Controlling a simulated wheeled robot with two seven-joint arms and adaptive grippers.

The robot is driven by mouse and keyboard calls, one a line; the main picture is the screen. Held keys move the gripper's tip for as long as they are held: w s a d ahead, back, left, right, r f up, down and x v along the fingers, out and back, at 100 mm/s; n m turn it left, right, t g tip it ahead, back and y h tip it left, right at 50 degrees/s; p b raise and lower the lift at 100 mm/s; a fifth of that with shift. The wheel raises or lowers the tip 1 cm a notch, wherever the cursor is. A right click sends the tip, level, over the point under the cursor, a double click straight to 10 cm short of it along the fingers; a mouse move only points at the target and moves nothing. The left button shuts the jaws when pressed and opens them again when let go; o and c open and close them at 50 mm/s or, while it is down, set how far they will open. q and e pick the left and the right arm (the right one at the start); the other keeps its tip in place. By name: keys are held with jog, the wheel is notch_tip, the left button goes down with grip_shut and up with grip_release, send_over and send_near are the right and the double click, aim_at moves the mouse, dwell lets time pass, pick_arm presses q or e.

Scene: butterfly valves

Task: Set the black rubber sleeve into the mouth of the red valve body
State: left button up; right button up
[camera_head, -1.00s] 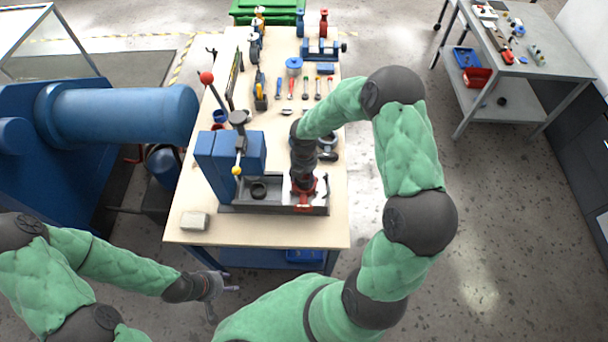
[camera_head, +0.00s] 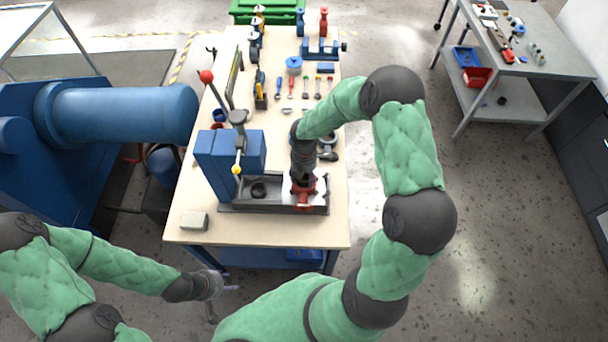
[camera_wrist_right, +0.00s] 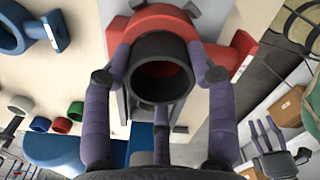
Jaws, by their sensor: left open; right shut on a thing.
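The red valve body (camera_head: 304,189) sits at the right end of the press base on the workbench, mostly covered by my right wrist in the head view. In the right wrist view the red valve body (camera_wrist_right: 232,52) shows behind the black rubber sleeve (camera_wrist_right: 160,46). My right gripper (camera_wrist_right: 160,75) is shut on the sleeve, its purple fingers on either side. The sleeve overlaps the valve body in this view; I cannot tell whether it is seated in the mouth. My left gripper (camera_head: 222,292) is open and empty, off the bench's front left edge.
A blue press (camera_head: 230,160) with a red-knobbed lever stands left of the valve body. A dark ring (camera_head: 259,190) lies on its base. A pale block (camera_head: 194,221) lies at the bench's front left. Tools and blue valve parts fill the back.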

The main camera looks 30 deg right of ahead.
jog(key=shift+s+f, duration=0.1)
jog(key=shift+f, duration=0.3)
dwell(0.5)
jog(key=o, duration=1.2)
jog(key=shift+r, duration=0.15)
notch_tip(320, 180, up, 7)
jog(key=p, duration=0.5)
dwell(0.3)
